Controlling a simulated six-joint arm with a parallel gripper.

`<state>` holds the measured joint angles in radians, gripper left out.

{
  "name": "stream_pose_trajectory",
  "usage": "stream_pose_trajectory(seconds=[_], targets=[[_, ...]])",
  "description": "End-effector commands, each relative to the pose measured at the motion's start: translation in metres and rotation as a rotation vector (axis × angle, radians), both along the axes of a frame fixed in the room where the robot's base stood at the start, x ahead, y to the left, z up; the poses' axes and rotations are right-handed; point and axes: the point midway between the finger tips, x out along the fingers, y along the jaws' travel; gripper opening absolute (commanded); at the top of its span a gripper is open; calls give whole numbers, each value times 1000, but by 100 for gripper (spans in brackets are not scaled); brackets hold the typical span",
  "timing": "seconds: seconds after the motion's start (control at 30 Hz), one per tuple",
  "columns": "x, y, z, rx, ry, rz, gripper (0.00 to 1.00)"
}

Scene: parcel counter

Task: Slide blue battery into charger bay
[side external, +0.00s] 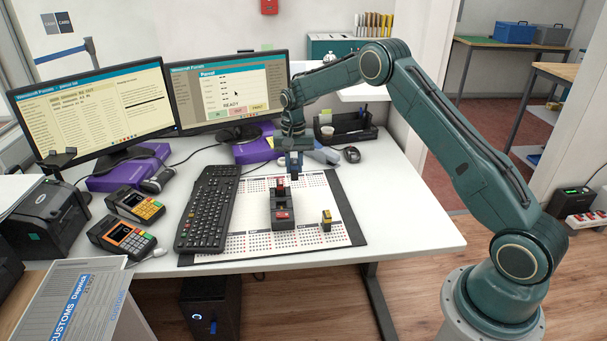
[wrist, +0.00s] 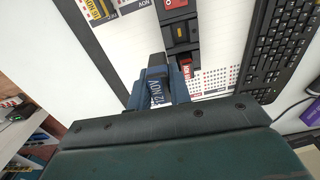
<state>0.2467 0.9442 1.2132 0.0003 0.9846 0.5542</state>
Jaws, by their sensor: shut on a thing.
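My gripper (side external: 293,163) is shut on the blue battery (wrist: 156,93), whose 12V label shows between the fingers in the wrist view. It holds the battery over the desk mat, close to the far end of the dark charger (side external: 285,224). The charger also shows in the wrist view (wrist: 182,30). A red battery (side external: 282,214) sits in its near end, and another red piece (side external: 280,182) shows at its far end. The charger's middle part looks dark and bare. Whether the blue battery touches the charger is hard to tell.
A yellow battery (side external: 326,220) stands on the calendar mat (side external: 345,236), right of the charger. A black keyboard (side external: 208,209) lies left of it. Card terminals (side external: 122,240), monitors (side external: 232,93) and a pen tray (side external: 345,126) surround the mat.

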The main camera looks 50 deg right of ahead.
Motion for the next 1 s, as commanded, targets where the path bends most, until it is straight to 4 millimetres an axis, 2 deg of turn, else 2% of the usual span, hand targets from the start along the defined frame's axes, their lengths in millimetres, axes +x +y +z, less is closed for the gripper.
stream_pose_trajectory(seconds=[0.1,0.3,0.67,1.0], targets=[[13,18,-20,0,0,13,0],[23,34,-38,0,-1,23,0],[25,37,-42,0,-1,24,0],[24,37,-57,-1,-1,24,0]])
